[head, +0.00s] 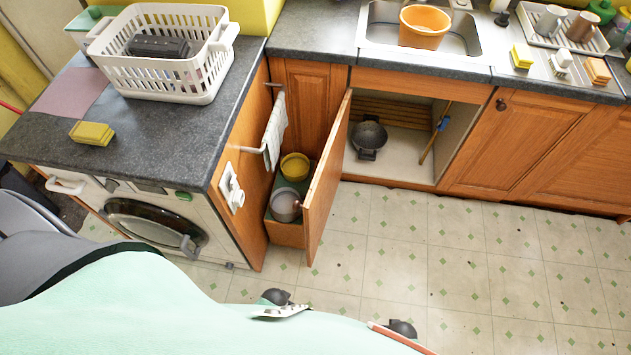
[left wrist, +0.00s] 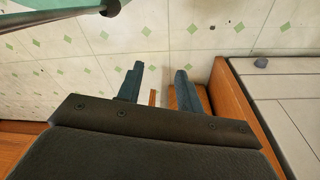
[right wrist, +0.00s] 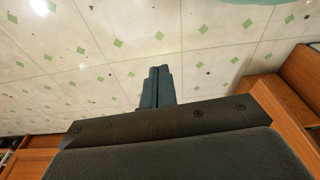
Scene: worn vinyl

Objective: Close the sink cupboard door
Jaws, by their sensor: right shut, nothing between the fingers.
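The sink cupboard door (head: 328,180) stands wide open in the head view, swung out from the cabinet under the sink. Its handle side points towards me. The open cupboard (head: 400,185) shows a pale floor, a dark pot (head: 369,137) and a stick with a blue part (head: 436,140). My left gripper (left wrist: 158,90) has its two fingers apart in the left wrist view, with floor and a small orange-brown strip visible between and beside them. My right gripper (right wrist: 157,84) has its fingers together over vinyl floor, holding nothing. Neither gripper can be made out in the head view.
Left of the door, a low wooden box (head: 287,233) holds a yellow bowl (head: 295,166) and a grey pot (head: 286,205). A towel (head: 274,131) hangs on a rail nearby. A washing machine (head: 150,225) stands at left. The vinyl floor (head: 470,260) right of the door is clear.

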